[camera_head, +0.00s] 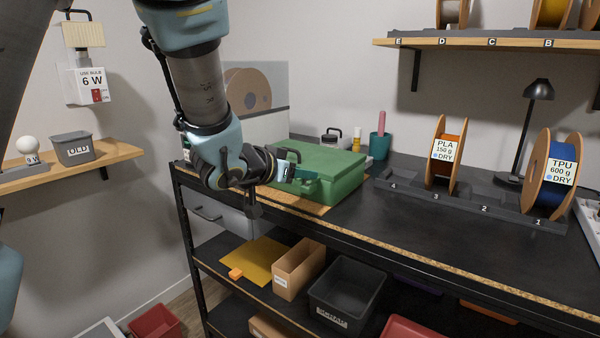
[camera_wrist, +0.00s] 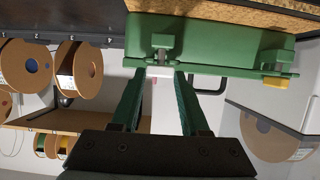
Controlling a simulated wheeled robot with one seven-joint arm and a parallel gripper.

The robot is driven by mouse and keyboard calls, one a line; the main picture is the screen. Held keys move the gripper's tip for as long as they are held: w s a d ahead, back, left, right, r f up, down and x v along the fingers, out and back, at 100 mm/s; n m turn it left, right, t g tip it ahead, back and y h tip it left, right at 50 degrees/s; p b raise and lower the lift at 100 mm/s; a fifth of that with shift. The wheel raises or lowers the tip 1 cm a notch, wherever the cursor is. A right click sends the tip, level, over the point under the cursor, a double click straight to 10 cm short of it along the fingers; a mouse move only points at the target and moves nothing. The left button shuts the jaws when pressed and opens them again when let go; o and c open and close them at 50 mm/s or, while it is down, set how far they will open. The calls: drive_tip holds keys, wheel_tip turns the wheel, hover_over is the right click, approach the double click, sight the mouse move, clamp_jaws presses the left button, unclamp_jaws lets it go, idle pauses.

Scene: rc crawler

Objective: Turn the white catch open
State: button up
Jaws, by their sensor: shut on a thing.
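A green case (camera_head: 330,163) with its lid down sits on the dark workbench, on a cork-coloured mat. The case front fills the top of the wrist view (camera_wrist: 225,48), which looks upside down. My gripper (camera_head: 292,173) reaches the front of the case from the left. A green hinge piece with a grey pin (camera_wrist: 161,48) sits beside the catch. A yellow catch (camera_wrist: 275,83) is farther along the same front. The head view hides the white catch behind my gripper.
On the bench, a spool rack (camera_head: 480,206) holds an orange spool and a blue spool. A teal cup (camera_head: 379,146) and a jar stand behind the case.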

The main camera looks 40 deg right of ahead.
clamp_jaws()
drive_tip(key=shift+w+m+g, duration=0.1)
drive_tip(key=shift+m+g, duration=0.2)
drive_tip(key=shift+g, duration=0.1)
drive_tip(key=m+g+p, duration=0.2)
drive_tip(key=g, duration=0.1)
drive_tip(key=w+m+g+y+p, duration=0.1)
drive_tip(key=m+g+p, duration=0.4)
drive_tip(key=m+g, duration=0.1)
drive_tip(key=shift+w+d+p, duration=0.1)
drive_tip(key=shift+w+p, duration=0.25)
drive_tip(key=shift+w, duration=0.05)
drive_tip(key=shift+m+g+y, duration=0.3)
drive_tip(key=shift+g+y, duration=0.1)
drive_tip(key=o, duration=0.9)
unclamp_jaws()
